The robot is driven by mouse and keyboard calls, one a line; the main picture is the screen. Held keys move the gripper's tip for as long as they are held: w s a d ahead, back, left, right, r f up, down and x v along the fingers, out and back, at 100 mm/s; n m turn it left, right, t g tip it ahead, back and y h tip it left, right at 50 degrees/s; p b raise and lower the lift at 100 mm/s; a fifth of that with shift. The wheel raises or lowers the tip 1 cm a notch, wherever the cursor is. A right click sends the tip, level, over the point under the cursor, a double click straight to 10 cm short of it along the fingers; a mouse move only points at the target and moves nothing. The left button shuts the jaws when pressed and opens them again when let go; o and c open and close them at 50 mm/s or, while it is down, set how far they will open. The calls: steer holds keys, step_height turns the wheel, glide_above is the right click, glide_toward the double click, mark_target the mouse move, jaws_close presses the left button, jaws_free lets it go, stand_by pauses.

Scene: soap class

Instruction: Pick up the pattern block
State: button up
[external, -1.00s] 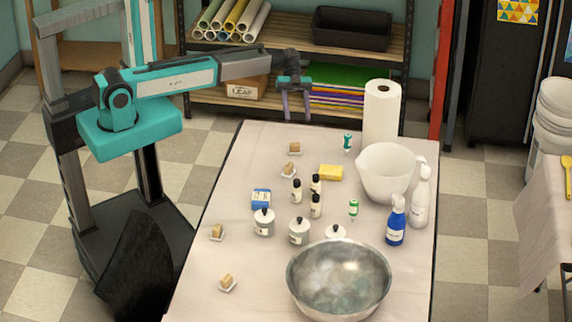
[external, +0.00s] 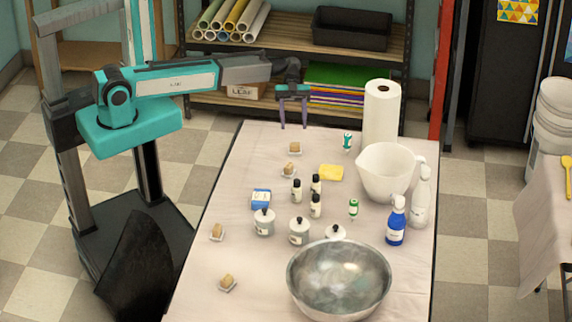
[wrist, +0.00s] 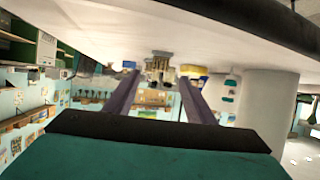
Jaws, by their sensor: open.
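Several small tan blocks sit on small white dishes on the table, and I cannot tell for certain which one is the pattern block. The nearest tan block (external: 295,148) lies near the table's far edge. A tan block with a patterned face (wrist: 159,67) shows between my finger tips in the wrist view, and it seems to be this one. My gripper (external: 294,127) is open and empty just beyond the block, fingers pointing down at the far table edge. In the wrist view my gripper (wrist: 158,77) has its fingers apart, one either side of the block.
A yellow sponge (external: 331,173) lies right of a second tan block (external: 289,170). Dark-capped bottles (external: 315,206), a white pitcher (external: 386,172) and a metal bowl (external: 339,281) crowd the nearer table.

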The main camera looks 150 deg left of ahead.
mark_target(294, 144)
steer(key=shift+p+x, duration=0.45)
steer(key=shift+x, duration=2.3)
steer(key=shift+p+x, duration=0.9)
steer(key=shift+x, duration=1.1)
steer(key=shift+w+d+f, duration=0.15)
steer(key=shift+w+d, duration=0.1)
steer(key=shift+w, duration=0.3)
steer(key=shift+c, duration=0.4)
steer(key=c, duration=0.9)
steer(key=shift+o, duration=0.2)
